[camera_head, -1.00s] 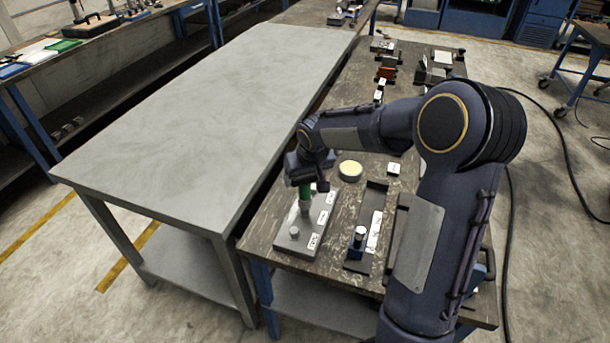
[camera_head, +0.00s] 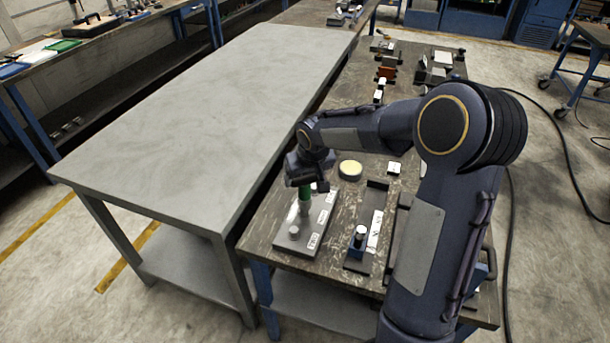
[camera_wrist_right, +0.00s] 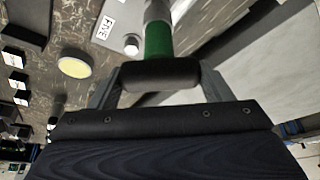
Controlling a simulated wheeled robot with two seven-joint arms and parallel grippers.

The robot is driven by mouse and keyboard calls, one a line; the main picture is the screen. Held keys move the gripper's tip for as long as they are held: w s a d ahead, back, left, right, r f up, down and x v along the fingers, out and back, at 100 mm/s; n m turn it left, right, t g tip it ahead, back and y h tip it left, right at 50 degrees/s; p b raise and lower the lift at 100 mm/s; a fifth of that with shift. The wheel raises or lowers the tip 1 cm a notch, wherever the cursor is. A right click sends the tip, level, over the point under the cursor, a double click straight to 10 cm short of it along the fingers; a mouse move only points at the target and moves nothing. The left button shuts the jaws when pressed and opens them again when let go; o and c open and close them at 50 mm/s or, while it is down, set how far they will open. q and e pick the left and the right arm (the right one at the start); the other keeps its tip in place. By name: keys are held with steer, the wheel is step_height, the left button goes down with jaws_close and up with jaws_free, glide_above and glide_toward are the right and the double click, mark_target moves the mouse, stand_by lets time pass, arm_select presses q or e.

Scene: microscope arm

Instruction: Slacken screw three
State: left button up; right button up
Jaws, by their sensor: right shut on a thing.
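A grey plate (camera_head: 283,242) with white labels lies at the near left corner of the dark workbench. A pale screw head (camera_head: 294,230) stands at its near end; in the right wrist view a screw head (camera_wrist_right: 131,43) sits beside a label reading FIVE (camera_wrist_right: 106,25). My right gripper (camera_head: 306,183) is shut on a green-handled driver (camera_head: 305,196), held upright with its grey lower part over the plate. The driver's handle (camera_wrist_right: 158,42) shows between the fingers in the right wrist view. Its tip and the screw under it cannot be made out. My left gripper is out of view.
A round yellow-topped dish (camera_head: 350,169) and a small white block (camera_head: 393,168) lie behind. A large bare grey table (camera_head: 200,120) adjoins on the left. My right arm hides part of the bench.

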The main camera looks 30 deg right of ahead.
steer(key=shift+f+b, duration=1.2)
steer(key=shift+f, duration=0.1)
steer(key=shift+r+n+p, duration=0.1)
steer(key=shift+n+p, duration=0.4)
steer(key=shift+p, duration=0.05)
steer(key=shift+n+y+p, duration=0.6)
steer(key=shift+n+p, duration=0.2)
steer(key=shift+n, duration=0.7)
